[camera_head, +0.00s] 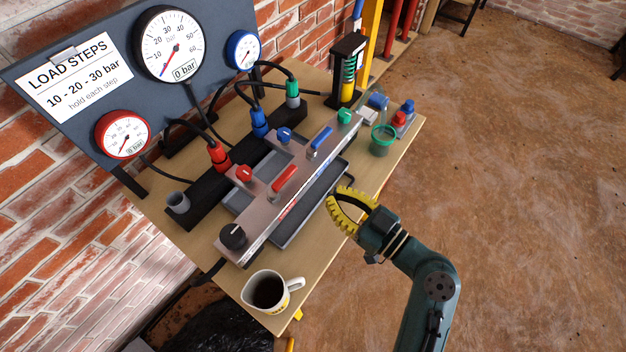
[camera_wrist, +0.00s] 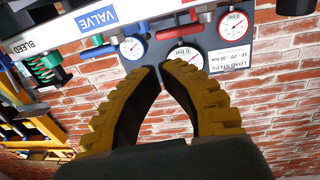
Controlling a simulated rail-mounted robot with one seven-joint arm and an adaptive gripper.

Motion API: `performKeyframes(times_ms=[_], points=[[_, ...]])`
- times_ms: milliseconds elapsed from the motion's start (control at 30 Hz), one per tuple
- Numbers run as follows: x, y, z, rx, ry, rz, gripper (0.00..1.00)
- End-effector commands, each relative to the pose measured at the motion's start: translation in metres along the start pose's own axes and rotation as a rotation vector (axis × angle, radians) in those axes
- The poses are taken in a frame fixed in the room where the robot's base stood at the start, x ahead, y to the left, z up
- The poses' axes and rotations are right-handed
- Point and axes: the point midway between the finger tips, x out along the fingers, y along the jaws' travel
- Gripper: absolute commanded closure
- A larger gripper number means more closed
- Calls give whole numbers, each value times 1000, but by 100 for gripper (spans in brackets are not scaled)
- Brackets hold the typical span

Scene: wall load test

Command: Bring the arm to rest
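My gripper (camera_head: 337,196) has curved yellow toothed fingers on a dark green arm. In the head view it hangs off the front edge side of the wooden table (camera_head: 408,140), in front of the metal valve panel (camera_head: 262,222). In the wrist view the gripper (camera_wrist: 163,75) shows its two fingers bowed together with their tips meeting. It is shut with nothing between the fingers. It looks clear of the panel, though the exact gap cannot be told.
A mug of dark liquid (camera_head: 268,292) stands at the table's near corner. Gauges (camera_head: 169,45) and a load-steps sign (camera_head: 75,80) are on the backboard. A green cup (camera_head: 383,140) stands at right. Floor at right is clear.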

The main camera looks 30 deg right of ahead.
Motion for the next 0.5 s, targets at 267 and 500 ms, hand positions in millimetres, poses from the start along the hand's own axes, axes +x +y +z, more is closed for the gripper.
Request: performKeyframes(times_ms=[267, 500], points=[[-41, 5, -1, 0, 1, 0, 100], [-43, 5, 0, 0, 1, -1, 100]])
